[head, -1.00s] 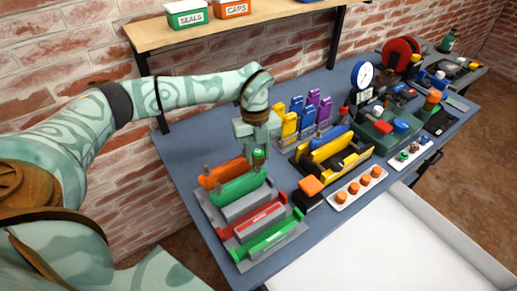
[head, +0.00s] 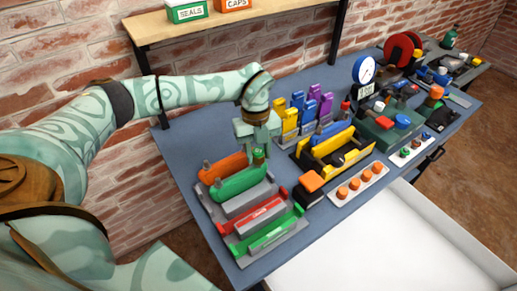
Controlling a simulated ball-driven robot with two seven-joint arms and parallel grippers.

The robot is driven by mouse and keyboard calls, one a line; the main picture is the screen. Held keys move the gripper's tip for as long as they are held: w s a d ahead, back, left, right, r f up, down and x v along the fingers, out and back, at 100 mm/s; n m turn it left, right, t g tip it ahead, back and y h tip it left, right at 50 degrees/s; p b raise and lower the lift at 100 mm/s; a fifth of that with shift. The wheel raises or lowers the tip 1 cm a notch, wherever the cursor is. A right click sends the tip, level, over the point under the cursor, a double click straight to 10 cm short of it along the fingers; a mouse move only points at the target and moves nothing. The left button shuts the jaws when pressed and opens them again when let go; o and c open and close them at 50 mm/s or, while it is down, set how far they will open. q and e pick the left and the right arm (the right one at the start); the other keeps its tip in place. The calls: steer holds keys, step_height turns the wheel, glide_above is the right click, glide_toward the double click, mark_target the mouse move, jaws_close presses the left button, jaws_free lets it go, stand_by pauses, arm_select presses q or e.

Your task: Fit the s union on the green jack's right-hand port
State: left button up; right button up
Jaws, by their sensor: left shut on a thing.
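My left gripper (head: 258,148) points down over the bench and is shut on a small fitting with a green top (head: 258,157), probably the s union. Its lower part is hard to make out. The green jack (head: 239,184) lies in a grey cradle just below and left of the gripper, beside an orange jack (head: 224,166). The fitting is at the jack's right-hand end. I cannot tell whether it touches or sits on the port there. My right gripper is out of view.
To the right are a yellow tray (head: 318,163), a white strip with orange caps (head: 343,196), and a dial gauge (head: 364,70). A shelf (head: 270,22) runs along the wall. A white surface (head: 370,245) fills the front right.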

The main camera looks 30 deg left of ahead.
arm_select(q)
steer(key=shift+f, duration=0.45)
steer(key=o, duration=1.4)
step_height(320, 180, up, 8)
steer(key=p, duration=0.7)
steer(key=shift+r, duration=0.1)
steer(key=shift+s+f, duration=0.1)
steer(key=shift+f, duration=0.1)
stand_by(0.4)
